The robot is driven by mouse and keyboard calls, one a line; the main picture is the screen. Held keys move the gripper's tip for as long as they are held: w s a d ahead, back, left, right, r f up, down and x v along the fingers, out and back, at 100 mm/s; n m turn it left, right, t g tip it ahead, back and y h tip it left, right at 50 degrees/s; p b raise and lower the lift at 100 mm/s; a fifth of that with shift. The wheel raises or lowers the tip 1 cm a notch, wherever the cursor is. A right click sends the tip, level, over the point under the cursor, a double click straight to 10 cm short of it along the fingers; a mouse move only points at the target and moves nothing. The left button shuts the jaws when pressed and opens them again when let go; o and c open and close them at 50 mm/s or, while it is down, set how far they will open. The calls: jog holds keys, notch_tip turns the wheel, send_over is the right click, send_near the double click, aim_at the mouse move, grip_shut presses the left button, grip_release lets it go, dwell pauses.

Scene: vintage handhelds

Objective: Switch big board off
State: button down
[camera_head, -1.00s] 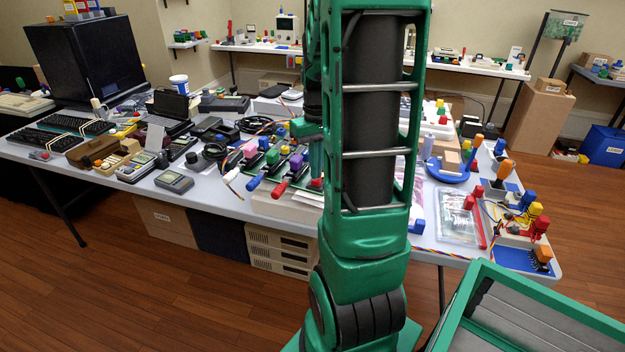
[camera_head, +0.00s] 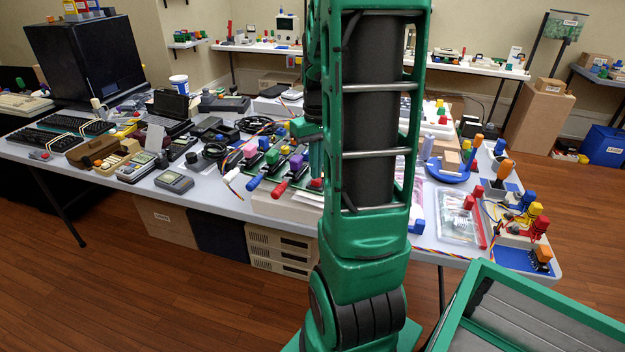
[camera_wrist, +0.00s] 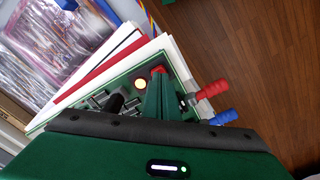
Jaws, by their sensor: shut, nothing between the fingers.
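The big green board (camera_wrist: 171,61) lies on a white and red stack in the wrist view. It carries a round lamp (camera_wrist: 140,84), glowing pale yellow, and a small red part (camera_wrist: 157,70). My gripper (camera_wrist: 160,78) is shut and empty, its green fingertips right at the red part; I cannot tell whether they touch it. A black knob (camera_wrist: 115,102) and metal parts sit left of the fingers. A red handle (camera_wrist: 212,89) and a blue handle (camera_wrist: 224,117) stick out at the right. In the head view, my arm hides part of the board.
In the head view, the table (camera_head: 225,200) is crowded with handhelds, cables and coloured switches. A clear case (camera_head: 458,226) and a blue round base (camera_head: 446,172) stand right of my arm. The wooden floor in front is mostly open.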

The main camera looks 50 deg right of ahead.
jog(key=shift+f, duration=0.55)
dwell(0.5)
jog(key=shift+r, duration=3)
jog(key=s+a+m, duration=0.1)
jog(key=s+a, duration=1.2)
jog(key=a, duration=0.3)
jog(key=shift+s+a+f+m, duration=0.3)
jog(key=shift+s+a+m, duration=0.05)
jog(key=shift+s+m, duration=0.05)
